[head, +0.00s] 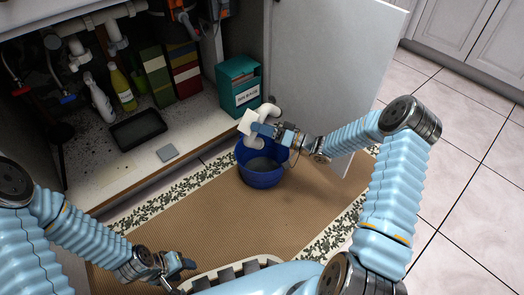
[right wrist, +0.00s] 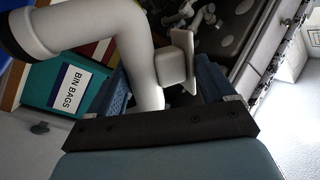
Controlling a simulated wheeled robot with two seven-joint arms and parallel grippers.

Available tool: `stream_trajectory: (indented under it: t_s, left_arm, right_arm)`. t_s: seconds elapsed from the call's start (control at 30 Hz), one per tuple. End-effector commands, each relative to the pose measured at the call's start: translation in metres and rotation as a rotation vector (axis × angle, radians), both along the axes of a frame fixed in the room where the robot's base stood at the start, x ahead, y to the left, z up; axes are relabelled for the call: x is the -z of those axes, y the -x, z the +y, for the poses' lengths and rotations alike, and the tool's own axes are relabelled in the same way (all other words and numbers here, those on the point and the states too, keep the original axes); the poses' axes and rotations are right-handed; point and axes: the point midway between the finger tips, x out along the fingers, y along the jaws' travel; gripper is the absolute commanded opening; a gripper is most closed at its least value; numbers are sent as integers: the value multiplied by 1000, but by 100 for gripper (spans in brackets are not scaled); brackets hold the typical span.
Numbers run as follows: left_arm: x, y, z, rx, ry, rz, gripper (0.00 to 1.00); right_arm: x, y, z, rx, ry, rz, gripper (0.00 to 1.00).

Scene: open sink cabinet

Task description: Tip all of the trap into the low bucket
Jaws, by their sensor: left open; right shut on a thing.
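The trap is a white bent pipe (head: 250,121), held over the low blue bucket (head: 262,177) in the head view. My right gripper (head: 266,130) is shut on it. The trap shows large in the right wrist view (right wrist: 135,40), between my right gripper's fingers (right wrist: 165,85). The trap is tilted, with one end pointing down toward the bucket's rim. The bucket stands on the brown mat with something greyish in its bottom; I cannot tell whether anything is flowing out of the trap. My left gripper (head: 178,270) is open and empty, low over the mat.
The open cabinet door (head: 330,70) stands behind my right arm. The mat (head: 190,215) is clear left of the bucket.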

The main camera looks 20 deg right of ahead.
Motion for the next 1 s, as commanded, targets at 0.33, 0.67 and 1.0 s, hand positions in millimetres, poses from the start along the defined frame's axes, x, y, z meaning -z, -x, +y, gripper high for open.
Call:
stream_trajectory:
  t_s: [0.33, 0.67, 1.0]
  left_arm:
    - [0, 0, 0, 0, 0, 0, 53]
    - [0, 0, 0, 0, 0, 0, 53]
    - [0, 0, 0, 0, 0, 0, 53]
  right_arm:
    - [-1, -3, -5, 0, -34, 19, 47]
    - [-1, -5, -9, 0, -65, 35, 47]
    - [-2, -8, -14, 1, -97, 53, 47]
